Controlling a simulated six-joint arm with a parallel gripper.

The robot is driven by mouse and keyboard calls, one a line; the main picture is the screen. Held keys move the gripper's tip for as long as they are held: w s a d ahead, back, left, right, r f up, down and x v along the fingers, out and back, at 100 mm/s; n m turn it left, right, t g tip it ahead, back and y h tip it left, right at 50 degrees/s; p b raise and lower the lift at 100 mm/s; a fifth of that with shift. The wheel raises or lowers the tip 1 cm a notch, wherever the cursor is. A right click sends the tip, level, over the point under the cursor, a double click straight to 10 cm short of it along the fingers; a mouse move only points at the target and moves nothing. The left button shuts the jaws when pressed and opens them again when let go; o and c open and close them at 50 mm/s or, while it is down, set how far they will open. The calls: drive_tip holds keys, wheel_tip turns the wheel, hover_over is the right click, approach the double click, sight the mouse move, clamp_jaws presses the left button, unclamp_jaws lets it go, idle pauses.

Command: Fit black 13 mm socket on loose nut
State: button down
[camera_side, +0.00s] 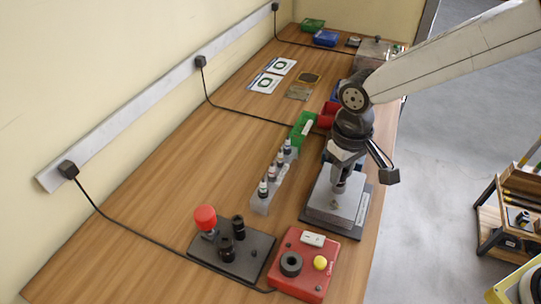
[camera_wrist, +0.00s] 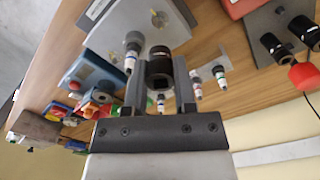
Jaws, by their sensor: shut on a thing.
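My gripper (camera_wrist: 160,85) is shut on a black socket (camera_wrist: 160,68), which sits between its two fingers in the wrist view. In the side view my gripper (camera_side: 338,190) points down over a grey metal block (camera_side: 320,208) on a dark base. A small brass-coloured nut or fitting (camera_wrist: 158,18) shows on the grey plate in the wrist view, just beyond the socket. It also shows on the block in the side view (camera_side: 335,204), below the gripper. The socket looks apart from it, but the exact gap is hard to tell.
A pale rack (camera_side: 261,207) with several dark-topped, colour-banded pieces stands close left of the block. In front are a dark plate (camera_side: 258,262) with a red knob (camera_side: 205,217) and two black cylinders, and a red box (camera_side: 290,278) with a yellow button. The left table is mostly clear.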

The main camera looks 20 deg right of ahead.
sight(334, 201)
drive_tip(key=shift+f, duration=0.2)
drive_tip(key=shift+f, duration=3.25)
drive_tip(key=shift+f, duration=0.4)
drive_tip(key=shift+c, duration=1.7)
unclamp_jaws()
drive_tip(key=shift+r, duration=0.1)
drive_tip(key=shift+r, duration=3.4)
